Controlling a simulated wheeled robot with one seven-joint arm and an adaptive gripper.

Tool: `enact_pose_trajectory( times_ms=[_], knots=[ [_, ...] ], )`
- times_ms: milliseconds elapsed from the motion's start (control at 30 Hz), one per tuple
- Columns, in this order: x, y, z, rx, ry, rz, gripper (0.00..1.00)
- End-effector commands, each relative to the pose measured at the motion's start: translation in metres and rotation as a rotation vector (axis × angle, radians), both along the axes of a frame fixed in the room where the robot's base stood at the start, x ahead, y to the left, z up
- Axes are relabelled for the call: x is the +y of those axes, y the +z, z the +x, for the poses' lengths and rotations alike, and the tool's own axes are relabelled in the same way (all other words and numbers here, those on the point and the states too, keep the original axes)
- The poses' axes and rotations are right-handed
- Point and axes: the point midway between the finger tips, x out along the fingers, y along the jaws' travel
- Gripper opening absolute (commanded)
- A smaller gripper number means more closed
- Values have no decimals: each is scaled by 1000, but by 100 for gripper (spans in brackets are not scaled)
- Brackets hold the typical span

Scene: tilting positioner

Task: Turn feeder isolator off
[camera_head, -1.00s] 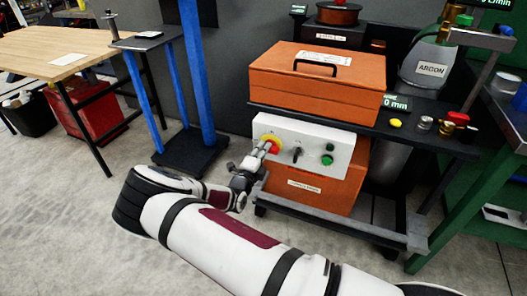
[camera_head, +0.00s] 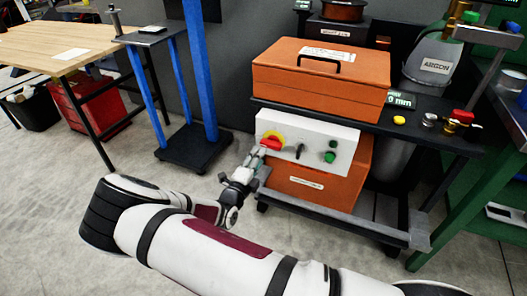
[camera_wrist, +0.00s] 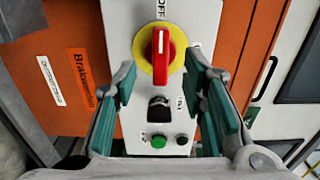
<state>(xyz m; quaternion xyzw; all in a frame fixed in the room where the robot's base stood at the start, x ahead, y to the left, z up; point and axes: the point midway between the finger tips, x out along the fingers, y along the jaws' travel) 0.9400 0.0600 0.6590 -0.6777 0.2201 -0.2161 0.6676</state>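The feeder isolator is a red rotary handle on a yellow disc (camera_wrist: 160,42), on the white control panel (camera_head: 343,150). It also shows at the panel's left end in the head view (camera_head: 271,143). In the wrist view, the handle's white line runs up and down, in line with the OFF label (camera_wrist: 160,9) above it. My gripper (camera_wrist: 161,66) is open and empty, its teal-padded fingers apart on either side of the view. In the head view, my gripper (camera_head: 254,158) is just below and left of the handle. Whether the fingertips touch it is hard to tell.
A black selector switch (camera_wrist: 159,108) and a green button (camera_wrist: 158,142) sit on the same panel. An orange box (camera_head: 320,78) stands on the cart above. A blue post (camera_head: 199,70) stands left; the floor between is clear.

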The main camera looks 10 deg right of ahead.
Motion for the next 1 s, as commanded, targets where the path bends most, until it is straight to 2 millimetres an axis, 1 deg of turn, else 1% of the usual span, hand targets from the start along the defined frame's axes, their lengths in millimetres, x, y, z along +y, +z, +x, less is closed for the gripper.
enact_pose_trajectory(
  times_ms=[33,133,200,333,467,867,967,1000],
  knots=[
    [6,0,-8,1,2,0,38],
    [16,0,-21,1,1,0,38],
    [21,0,-28,1,2,-1,38],
    [26,0,-36,1,0,1,38],
    [28,0,-39,1,0,0,38],
    [28,0,-39,1,0,-1,38],
    [25,3,-39,-9,-15,17,38],
    [22,8,-40,-22,-32,38,38]
  ],
)
